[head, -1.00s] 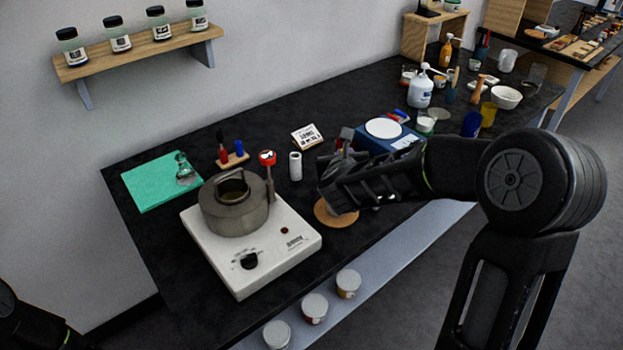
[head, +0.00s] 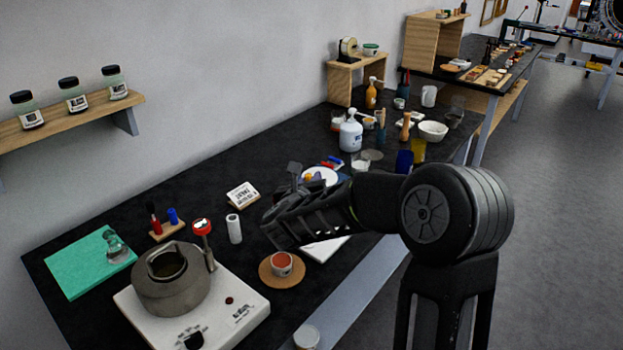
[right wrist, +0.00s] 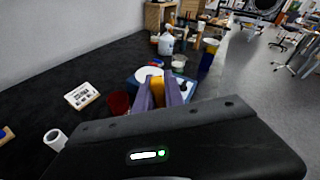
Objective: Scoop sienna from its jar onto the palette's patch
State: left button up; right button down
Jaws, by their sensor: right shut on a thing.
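An open jar with reddish-brown contents (head: 282,262) stands on a round cork mat (head: 268,276), just in front of my right gripper in the head view. My right gripper (head: 283,205) is above the black table. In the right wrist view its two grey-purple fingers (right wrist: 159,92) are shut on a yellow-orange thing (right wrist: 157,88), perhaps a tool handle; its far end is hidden. A flat white piece (head: 326,248), possibly the palette, is partly hidden under my right arm; no patch can be made out. My left gripper is not in view.
A hot plate (head: 245,308) with a metal pot (head: 170,285) stands at the left. A white cylinder (head: 234,228) and a card (head: 242,195) are near the gripper. A red cup-like thing (right wrist: 118,103) is left of the fingers. Bottles and bowls crowd the table behind.

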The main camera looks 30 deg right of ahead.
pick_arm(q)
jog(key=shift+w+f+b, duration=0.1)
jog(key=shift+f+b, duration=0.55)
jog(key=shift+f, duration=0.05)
pick_arm(e)
notch_tip(320, 180, down, 4)
jog(key=shift+f, duration=0.1)
